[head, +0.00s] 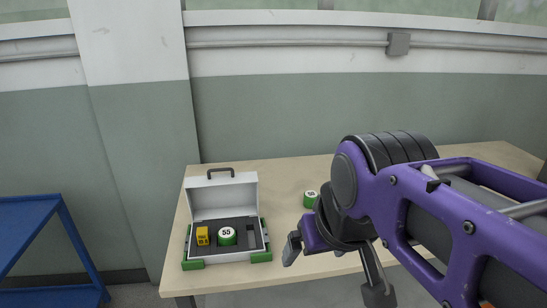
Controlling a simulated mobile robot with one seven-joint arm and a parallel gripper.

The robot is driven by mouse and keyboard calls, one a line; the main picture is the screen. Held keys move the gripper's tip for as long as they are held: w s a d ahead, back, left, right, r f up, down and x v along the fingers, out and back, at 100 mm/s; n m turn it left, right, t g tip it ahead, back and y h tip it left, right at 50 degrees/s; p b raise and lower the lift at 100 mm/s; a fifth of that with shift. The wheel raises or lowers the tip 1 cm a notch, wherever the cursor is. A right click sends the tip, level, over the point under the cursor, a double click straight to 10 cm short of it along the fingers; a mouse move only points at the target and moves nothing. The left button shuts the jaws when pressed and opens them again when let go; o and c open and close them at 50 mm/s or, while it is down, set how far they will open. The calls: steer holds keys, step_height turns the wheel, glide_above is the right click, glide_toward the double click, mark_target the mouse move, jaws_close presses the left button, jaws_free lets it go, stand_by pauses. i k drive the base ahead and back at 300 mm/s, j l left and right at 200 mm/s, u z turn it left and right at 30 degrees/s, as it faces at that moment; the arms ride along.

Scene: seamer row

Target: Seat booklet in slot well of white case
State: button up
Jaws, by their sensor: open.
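The white case (223,196) stands open on the table at the left, lid up at the back, with green corners. Its dark insert holds a yellow block (202,236) at the left and a green-and-white round piece marked 55 (227,236) in the middle. A narrow slot well (252,236) is at the insert's right; I cannot tell whether anything is in it. I cannot make out a booklet. My gripper (335,272) is open, to the right of the case and apart from it, with nothing visible between its fingers.
A second green-and-white round piece (310,199) stands on the wooden table (290,178) behind my gripper. My arm hides much of the table's right side. A blue metal frame (62,235) stands on the floor at the left. A wall runs behind the table.

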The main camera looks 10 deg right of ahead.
mark_target(248, 231)
steer(key=z, duration=1.1)
steer(key=i+l+u, duration=0.3)
steer(key=l+u, duration=0.15)
steer(key=i+l+u, duration=0.2)
steer(key=l, duration=0.2)
steer(key=l+u, duration=0.25)
steer(key=k+j, duration=0.15)
steer(key=k, duration=0.7)
steer(key=i+l, duration=0.2)
steer(key=i, duration=0.25)
steer(key=i+l+u, duration=0.1)
steer(key=i+l, duration=0.15)
steer(key=i, duration=0.2)
